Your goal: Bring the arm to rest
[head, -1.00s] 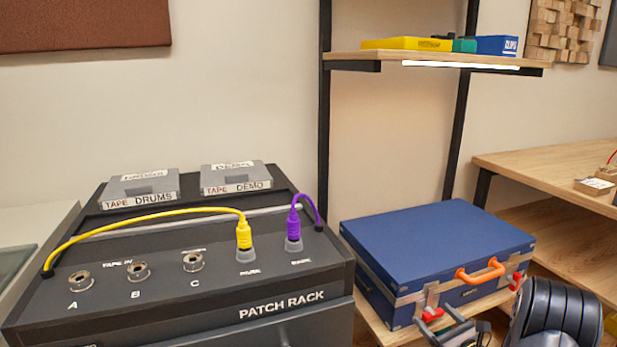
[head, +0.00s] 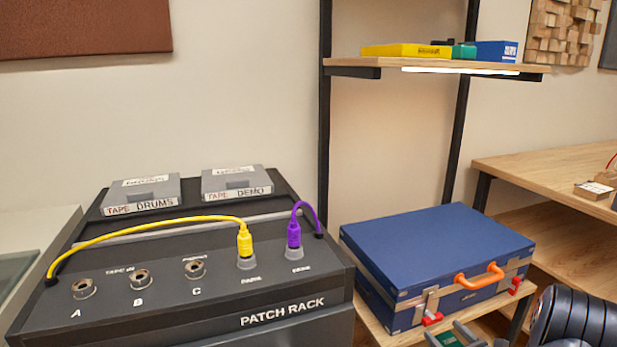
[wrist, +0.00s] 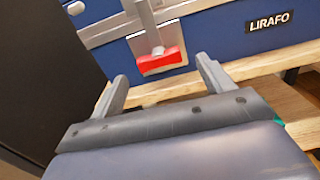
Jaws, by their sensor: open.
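My gripper (wrist: 160,92) is open and empty in the wrist view, its two grey fingers spread in front of the blue case (wrist: 220,35). A red latch tab (wrist: 161,61) on the case shows just beyond and between the fingers; I cannot tell whether a finger touches anything. In the head view my gripper (head: 458,337) is low at the bottom edge, in front of the blue case (head: 430,250), and partly cut off. The case lies closed on a wooden shelf, with an orange handle (head: 480,276) and red latch tabs (head: 432,319) on its front.
The patch rack (head: 200,300) stands at left with a yellow cable (head: 150,224), a purple cable (head: 294,235) and two tape boxes (head: 140,194). An upper shelf (head: 430,62) holds small boxes. A wooden table (head: 550,165) is at right.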

